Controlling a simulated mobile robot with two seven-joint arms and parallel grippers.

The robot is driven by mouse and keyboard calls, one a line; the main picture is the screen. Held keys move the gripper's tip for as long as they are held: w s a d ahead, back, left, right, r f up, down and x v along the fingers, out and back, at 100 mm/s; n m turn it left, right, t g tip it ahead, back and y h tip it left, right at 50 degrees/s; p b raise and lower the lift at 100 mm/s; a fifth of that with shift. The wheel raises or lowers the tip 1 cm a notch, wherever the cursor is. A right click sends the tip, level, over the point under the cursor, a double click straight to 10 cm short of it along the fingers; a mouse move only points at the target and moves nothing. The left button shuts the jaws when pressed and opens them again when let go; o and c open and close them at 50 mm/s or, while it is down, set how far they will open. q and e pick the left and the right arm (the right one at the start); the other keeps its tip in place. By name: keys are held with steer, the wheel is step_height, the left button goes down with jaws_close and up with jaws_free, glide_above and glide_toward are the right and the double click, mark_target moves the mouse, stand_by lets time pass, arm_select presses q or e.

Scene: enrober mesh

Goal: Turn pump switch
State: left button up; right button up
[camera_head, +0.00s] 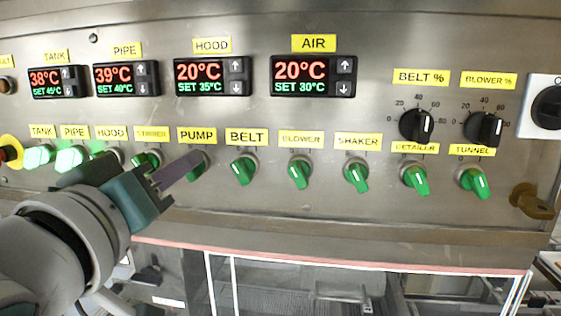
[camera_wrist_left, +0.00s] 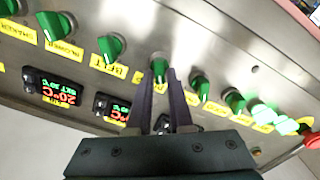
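The pump switch (camera_head: 203,165) is a green rotary knob below the yellow PUMP label (camera_head: 197,136). My left gripper (camera_head: 198,160) reaches it from the lower left and hides much of the knob in the head view. In the left wrist view the green pump knob (camera_wrist_left: 159,68) lies between the two dark fingertips of the left gripper (camera_wrist_left: 160,74). The fingers are a narrow gap apart, one on each side of the knob. Whether they touch it cannot be made out. My right gripper is in neither view.
The belt switch (camera_head: 243,171) is close on the right, and the stirrer switch (camera_head: 148,160) is close on the left. Lit tank (camera_head: 38,155) and pipe (camera_head: 70,158) switches stand farther left. A red emergency button (camera_head: 8,152) is at the left edge. Displays (camera_head: 210,76) are above.

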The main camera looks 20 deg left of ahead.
arm_select(q)
jaws_close()
stand_by(0.4)
steer(key=shift+w+d+f+m+p, duration=0.1)
steer(key=shift+m+p, duration=0.3)
steer(key=shift+m, duration=1.55)
steer(key=shift+s+d+r+m+p, duration=0.15)
steer(key=shift+m+p, duration=0.3)
steer(key=shift+m, duration=1.45)
steer(key=shift+w+d+f+m+p, duration=0.15)
steer(key=shift+m+p, duration=0.25)
steer(key=shift+m, duration=1.85)
steer(key=shift+o, duration=1.9)
jaws_free()
steer(key=shift+o, duration=0.4)
steer(key=shift+w, duration=0.1)
